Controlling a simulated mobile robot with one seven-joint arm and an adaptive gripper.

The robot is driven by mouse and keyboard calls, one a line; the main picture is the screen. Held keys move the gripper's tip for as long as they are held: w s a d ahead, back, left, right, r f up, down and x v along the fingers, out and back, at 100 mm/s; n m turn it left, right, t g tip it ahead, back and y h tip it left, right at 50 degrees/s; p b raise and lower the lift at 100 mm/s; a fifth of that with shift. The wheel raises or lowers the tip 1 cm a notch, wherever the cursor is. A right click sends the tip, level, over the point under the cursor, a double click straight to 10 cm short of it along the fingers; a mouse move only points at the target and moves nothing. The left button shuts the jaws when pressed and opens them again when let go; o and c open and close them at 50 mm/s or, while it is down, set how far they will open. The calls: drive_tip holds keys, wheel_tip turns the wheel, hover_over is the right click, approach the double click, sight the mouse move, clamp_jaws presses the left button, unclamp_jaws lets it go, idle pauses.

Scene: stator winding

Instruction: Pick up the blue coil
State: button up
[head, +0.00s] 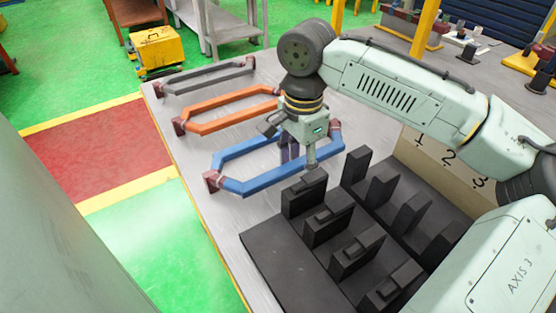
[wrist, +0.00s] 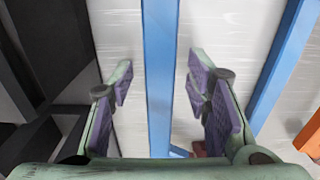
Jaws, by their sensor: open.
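The blue coil (head: 265,181) is a long closed loop with wrapped reddish ends. It lies on the light metal table, nearest of three coils to the black fixture. My gripper (head: 290,150) is over the coil and hides part of it in the head view. In the wrist view my gripper (wrist: 165,85) is open, with its purple-padded fingers on either side of one straight blue bar (wrist: 160,75) of the coil. Gaps show between the bar and both fingers. The other blue bar (wrist: 285,60) is outside the fingers, to the right.
An orange coil (head: 230,107) and a grey coil (head: 205,76) lie farther back on the table (head: 225,215). The black slotted fixture (head: 280,255) stands close by at the front right, with upright blocks. A board numbered 1, 2, 3 (head: 440,160) stands behind it.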

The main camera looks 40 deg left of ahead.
drive_tip(key=shift+f, duration=0.3)
drive_tip(key=shift+c, duration=0.3)
clamp_jaws()
idle(0.7)
